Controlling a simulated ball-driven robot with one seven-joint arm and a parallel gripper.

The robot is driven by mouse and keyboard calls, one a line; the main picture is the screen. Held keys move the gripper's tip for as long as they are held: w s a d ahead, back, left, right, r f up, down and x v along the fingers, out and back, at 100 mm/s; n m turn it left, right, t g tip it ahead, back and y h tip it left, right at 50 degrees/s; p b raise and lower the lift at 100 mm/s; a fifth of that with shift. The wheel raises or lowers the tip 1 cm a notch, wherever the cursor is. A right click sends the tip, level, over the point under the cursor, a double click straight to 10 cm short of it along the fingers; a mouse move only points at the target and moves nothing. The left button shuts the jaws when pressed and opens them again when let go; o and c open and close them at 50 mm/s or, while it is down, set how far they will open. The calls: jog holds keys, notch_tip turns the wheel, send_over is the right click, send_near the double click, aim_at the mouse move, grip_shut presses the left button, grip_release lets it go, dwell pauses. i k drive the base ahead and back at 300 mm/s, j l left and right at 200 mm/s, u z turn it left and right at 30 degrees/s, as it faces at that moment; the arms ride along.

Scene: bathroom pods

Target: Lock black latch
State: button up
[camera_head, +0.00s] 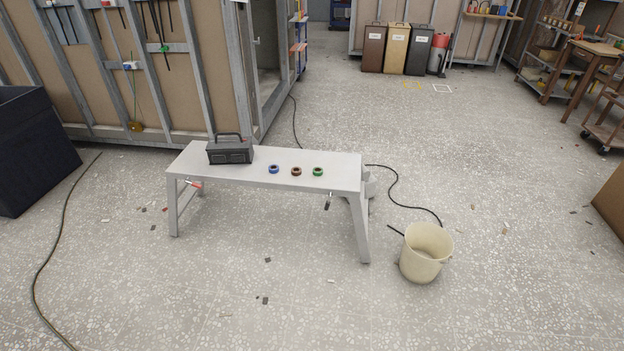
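A black toolbox (230,153) with a raised carry handle stands upright on the left part of a white bench (335,172). Its front face is toward me. A latch cannot be made out on it at this distance, and I cannot tell whether anything on it is locked. My gripper is not in view.
Blue (274,169), brown (296,171) and green (318,171) tape rolls lie right of the toolbox. A beige bucket (425,253) stands right of the bench, near a black cable (398,195). A dark bin (35,150) is at left. The floor in front is mostly clear, with small scraps.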

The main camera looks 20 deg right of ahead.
aim_at(328, 203)
jog(key=i+z, duration=0.15)
jog(key=i, duration=0.35)
jog(key=i+j+z, duration=0.1)
jog(key=i, duration=0.4)
jog(key=i+j+z, duration=0.15)
jog(key=i, duration=0.35)
jog(key=i+l+u, duration=0.1)
jog(key=i+l, duration=0.15)
jog(key=i, duration=0.1)
